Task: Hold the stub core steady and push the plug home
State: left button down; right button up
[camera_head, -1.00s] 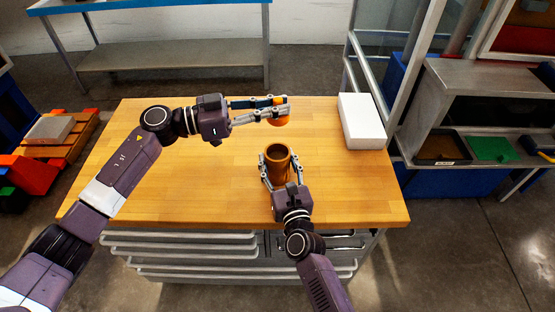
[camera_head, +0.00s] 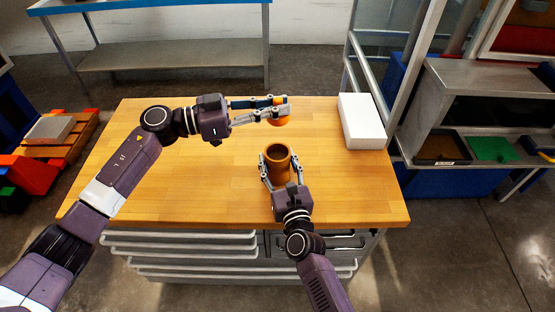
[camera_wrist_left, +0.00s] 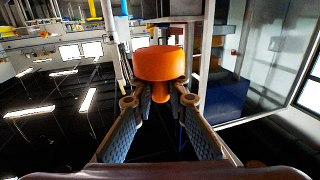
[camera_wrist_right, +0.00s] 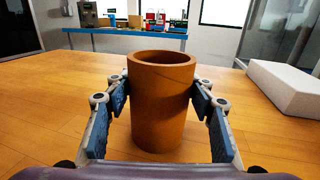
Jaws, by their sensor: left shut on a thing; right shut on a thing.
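The stub core is a brown, open-topped tube (camera_head: 278,163) standing upright on the wooden table. It also shows in the right wrist view (camera_wrist_right: 161,105), its hollow mouth facing up. My right gripper (camera_head: 281,178) is shut on it, one finger on each side. The plug is orange, with a wide head and a narrower stem, and shows in the left wrist view (camera_wrist_left: 159,64). My left gripper (camera_head: 279,110) is shut on the plug and holds it above the table, behind the core in the head view. The plug is partly hidden by the fingers there.
A white block (camera_head: 362,121) lies at the table's right back edge. The wooden tabletop (camera_head: 190,190) is otherwise clear around the core. A metal shelf with trays (camera_head: 440,147) stands to the right, and a blue-topped bench (camera_head: 165,5) stands behind.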

aim_at(276, 152)
pick_arm(q)
jog(key=shift+w+d+f+n+t+y, duration=0.1)
jog(key=shift+f+n+t+y, duration=0.1)
jog(key=shift+f+n+t, duration=0.3)
jog(key=shift+w+d+f+n+t+y, duration=0.1)
jog(key=shift+f+n+t+y, duration=0.1)
jog(key=shift+t, duration=0.5)
jog(key=shift+s+a+f+n+t+y, duration=0.15)
jog(key=shift+f+n+t+y, duration=0.2)
jog(key=shift+f+n+t, duration=0.3)
jog(key=shift+s+a+f+n+t+y, duration=0.15)
jog(key=shift+f+n+t+y, duration=0.25)
jog(key=shift+f+t, duration=0.35)
notch_tip(276, 152, down, 10)
jog(key=shift+r, duration=0.2)
jog(key=shift+f, duration=0.25)
jog(key=shift+f, duration=0.15)
jog(key=c, duration=1.9)
grip_release()
jog(key=shift+f, duration=0.15)
